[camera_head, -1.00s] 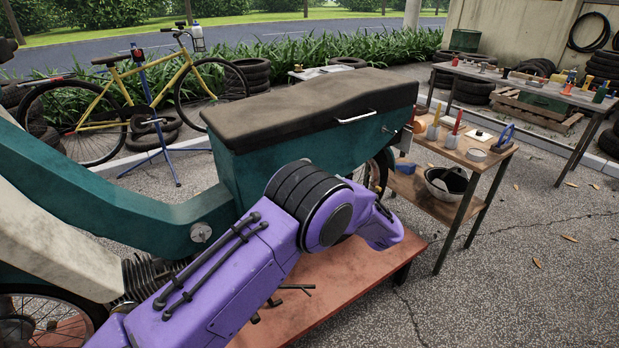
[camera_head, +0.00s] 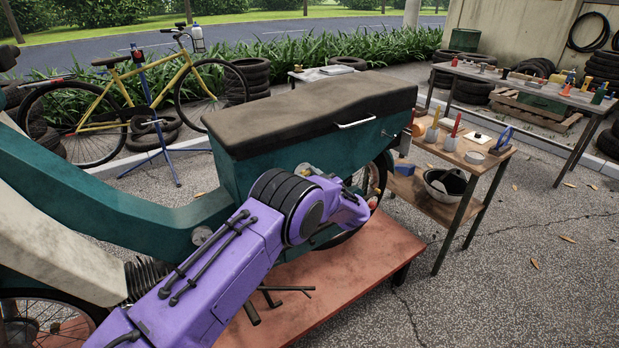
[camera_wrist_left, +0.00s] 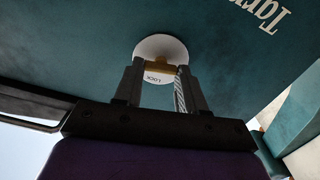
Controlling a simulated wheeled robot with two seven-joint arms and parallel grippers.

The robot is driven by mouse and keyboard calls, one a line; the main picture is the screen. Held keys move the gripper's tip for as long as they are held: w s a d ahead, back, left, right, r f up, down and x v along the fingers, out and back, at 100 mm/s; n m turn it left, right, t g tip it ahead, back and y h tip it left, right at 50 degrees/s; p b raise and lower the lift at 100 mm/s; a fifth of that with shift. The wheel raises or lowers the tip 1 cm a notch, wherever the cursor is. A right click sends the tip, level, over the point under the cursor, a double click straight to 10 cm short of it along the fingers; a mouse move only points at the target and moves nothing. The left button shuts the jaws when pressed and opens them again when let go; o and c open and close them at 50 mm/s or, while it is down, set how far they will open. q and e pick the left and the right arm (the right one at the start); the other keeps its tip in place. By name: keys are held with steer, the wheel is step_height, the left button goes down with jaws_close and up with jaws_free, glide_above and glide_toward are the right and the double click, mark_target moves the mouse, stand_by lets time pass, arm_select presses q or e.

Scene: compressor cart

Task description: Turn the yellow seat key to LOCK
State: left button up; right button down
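In the left wrist view the yellow seat key (camera_wrist_left: 159,68) is a short bar on a round white plate (camera_wrist_left: 160,46) under the dark green seat body. The word LOCK stands upside down on the plate, just below the bar. My left gripper (camera_wrist_left: 160,70) has its two dark fingers apart, one on each side of the bar, with the tips at the plate. Whether the fingers press on the bar is unclear. In the head view my purple left arm reaches beside the green body (camera_head: 232,172), and the key is hidden. My right gripper is not in view.
The black seat (camera_head: 310,112) with a metal handle tops the body. A red platform (camera_head: 345,262) lies below. A wooden bench (camera_head: 460,160) with tools stands to the right, a bicycle (camera_head: 130,95) behind left.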

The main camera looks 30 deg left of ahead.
arm_select(q)
steer(key=shift+s+f+n+b, duration=0.1)
steer(key=shift+f+n+b, duration=0.1)
steer(key=shift+n+b, duration=3.6)
steer(key=shift+s+f+n+b, duration=0.1)
steer(key=shift+f+n+b, duration=0.05)
steer(key=shift+n+b, duration=3.6)
steer(key=shift+n+p, duration=0.4)
steer(key=shift+n, duration=0.05)
steer(key=o, duration=1.1)
steer(key=shift+r, duration=0.1)
steer(key=shift+c, duration=0.2)
steer(key=v, duration=1)
steer(key=shift+d+b, duration=0.25)
steer(key=shift+b, duration=0.2)
